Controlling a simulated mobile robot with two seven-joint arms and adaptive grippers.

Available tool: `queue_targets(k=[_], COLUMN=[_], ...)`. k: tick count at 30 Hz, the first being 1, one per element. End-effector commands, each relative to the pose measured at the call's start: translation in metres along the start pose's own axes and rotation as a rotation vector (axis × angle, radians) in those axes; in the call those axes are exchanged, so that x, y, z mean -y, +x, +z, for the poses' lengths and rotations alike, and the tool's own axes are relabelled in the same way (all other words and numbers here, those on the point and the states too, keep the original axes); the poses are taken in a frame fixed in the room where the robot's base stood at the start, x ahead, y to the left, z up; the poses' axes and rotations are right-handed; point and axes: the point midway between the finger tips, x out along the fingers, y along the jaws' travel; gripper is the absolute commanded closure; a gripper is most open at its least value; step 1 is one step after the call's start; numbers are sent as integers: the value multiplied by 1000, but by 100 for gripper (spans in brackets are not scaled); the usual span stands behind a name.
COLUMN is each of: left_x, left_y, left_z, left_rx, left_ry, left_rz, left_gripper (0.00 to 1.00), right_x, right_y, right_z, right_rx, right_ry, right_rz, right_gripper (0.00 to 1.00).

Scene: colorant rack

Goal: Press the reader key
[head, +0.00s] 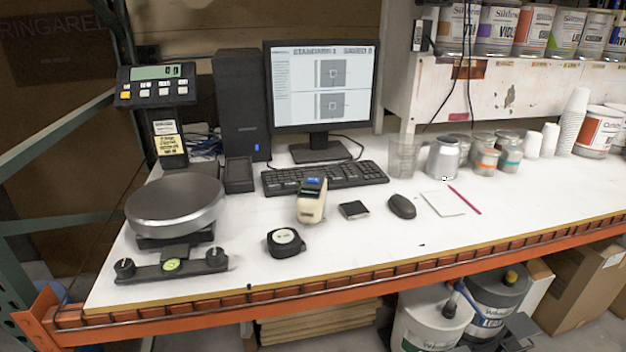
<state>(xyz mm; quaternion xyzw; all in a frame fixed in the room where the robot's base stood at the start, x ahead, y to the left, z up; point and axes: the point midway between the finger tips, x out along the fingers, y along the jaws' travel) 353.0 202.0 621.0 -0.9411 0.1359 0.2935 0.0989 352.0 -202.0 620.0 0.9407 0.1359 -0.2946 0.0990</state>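The likely reader is a cream handheld device (311,205) with a small blue-lit screen on its upper end. It sits on the white bench in front of the keyboard. Its key is too small to make out in the head view. Neither my left nor my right gripper shows in this view.
A tape measure (286,242), small black block (354,210) and mouse (402,206) lie near the reader. The keyboard (325,178) and monitor (320,85) are behind it. A scale (176,205) stands left; cans (443,159) and cups stand right. The front right bench is clear.

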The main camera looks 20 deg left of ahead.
Motion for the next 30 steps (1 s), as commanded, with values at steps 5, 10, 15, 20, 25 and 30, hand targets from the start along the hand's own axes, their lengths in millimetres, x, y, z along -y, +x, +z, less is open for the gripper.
queue_targets(k=[5, 10, 15, 20, 25, 30], left_x=[0, 0, 0, 0, 0, 0], left_y=[0, 0, 0, 0, 0, 0], left_z=[0, 0, 0, 0, 0, 0], left_rx=[0, 0, 0, 0, 0, 0], left_ry=[0, 0, 0, 0, 0, 0], left_rz=[0, 0, 0, 0, 0, 0], left_gripper=[100, 100, 100, 100, 100, 100], right_x=[0, 0, 0, 0, 0, 0], right_y=[0, 0, 0, 0, 0, 0], right_z=[-2, -3, -2, -2, -2, 0], right_rx=[-4, -5, -4, -4, -3, -1], right_ry=[0, 0, 0, 0, 0, 0], right_rz=[0, 1, 1, 0, 0, 0], right_gripper=[100, 100, 100, 100, 100, 100])
